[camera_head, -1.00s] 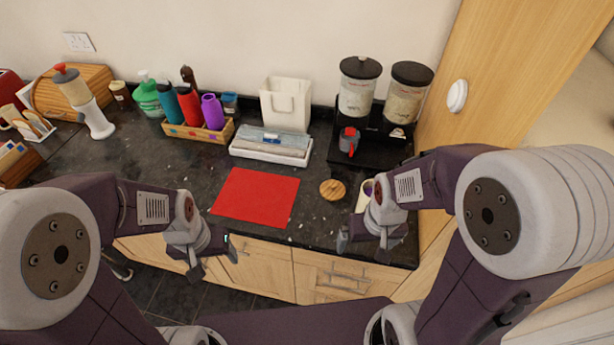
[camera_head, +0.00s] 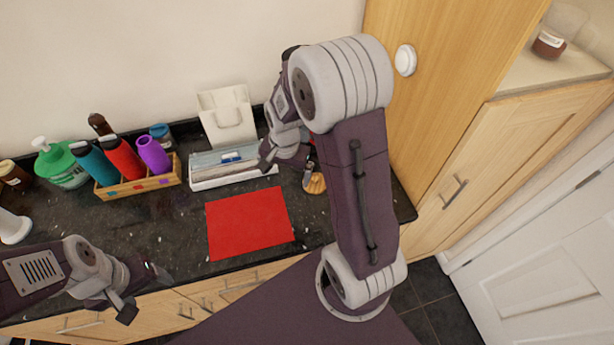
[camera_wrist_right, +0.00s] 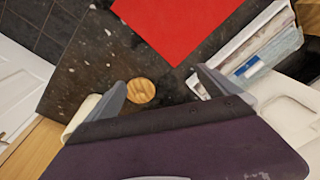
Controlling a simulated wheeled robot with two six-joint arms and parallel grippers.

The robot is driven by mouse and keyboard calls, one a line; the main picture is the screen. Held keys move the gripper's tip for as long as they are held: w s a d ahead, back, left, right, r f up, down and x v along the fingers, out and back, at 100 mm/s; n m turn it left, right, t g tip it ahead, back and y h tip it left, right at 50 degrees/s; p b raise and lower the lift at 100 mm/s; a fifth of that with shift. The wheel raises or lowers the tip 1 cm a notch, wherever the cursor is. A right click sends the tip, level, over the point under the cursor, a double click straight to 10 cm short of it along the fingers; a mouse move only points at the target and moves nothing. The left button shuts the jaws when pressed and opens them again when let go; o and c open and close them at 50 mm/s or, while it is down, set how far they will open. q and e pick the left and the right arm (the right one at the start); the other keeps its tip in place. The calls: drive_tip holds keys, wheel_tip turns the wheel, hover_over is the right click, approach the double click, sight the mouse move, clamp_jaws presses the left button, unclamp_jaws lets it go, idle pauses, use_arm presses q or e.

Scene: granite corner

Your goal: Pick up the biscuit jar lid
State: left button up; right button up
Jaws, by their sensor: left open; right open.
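The biscuit jar lid appears to be the round wooden disc (camera_head: 315,184) lying on the dark granite counter, partly hidden by my right arm in the head view. It shows whole in the right wrist view (camera_wrist_right: 141,91). My right gripper (camera_head: 287,168) is open, empty and close to it. In the right wrist view the lid appears between the open fingers (camera_wrist_right: 160,84), nearer the left one; the height gap is unclear. My left gripper (camera_head: 141,292) is open and empty at the counter's front edge, far left of the lid.
A red mat (camera_head: 249,222) lies left of the lid. Behind it are a white tray (camera_head: 235,174), a white holder (camera_head: 228,117) and a wooden caddy (camera_head: 140,187) of bottles. A pale object (camera_wrist_right: 82,116) sits by one right finger. A tall wooden cabinet (camera_head: 440,80) bounds the right.

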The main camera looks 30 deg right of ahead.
drive_tip(key=w+d+m+p, duration=0.3)
drive_tip(key=d+m+p, duration=0.15)
drive_tip(key=d, duration=0.25)
drive_tip(key=m+g+p, duration=0.2)
hover_over(315, 177)
drive_tip(key=f, duration=0.3)
drive_tip(key=shift+w+f, duration=0.2)
drive_tip(key=shift+s+d+f, duration=0.1)
drive_tip(key=shift+d+f, duration=0.05)
drive_tip(key=shift+s+f, duration=0.15)
drive_tip(key=shift+f, duration=0.15)
wheel_tip(315, 177, down, 2)
drive_tip(key=shift+f+p, duration=0.15)
drive_tip(key=shift+p, duration=0.45)
drive_tip(key=shift+f, duration=0.5)
drive_tip(key=shift+f+p, duration=0.25)
drive_tip(key=shift+p, duration=0.15)
drive_tip(key=f+p, duration=0.1)
drive_tip(key=f, duration=0.2)
drive_tip(key=shift+s+a+f+p, duration=0.15)
drive_tip(key=shift+a+f+p, duration=0.05)
drive_tip(key=shift+f+p, duration=0.2)
drive_tip(key=shift+f, duration=0.4)
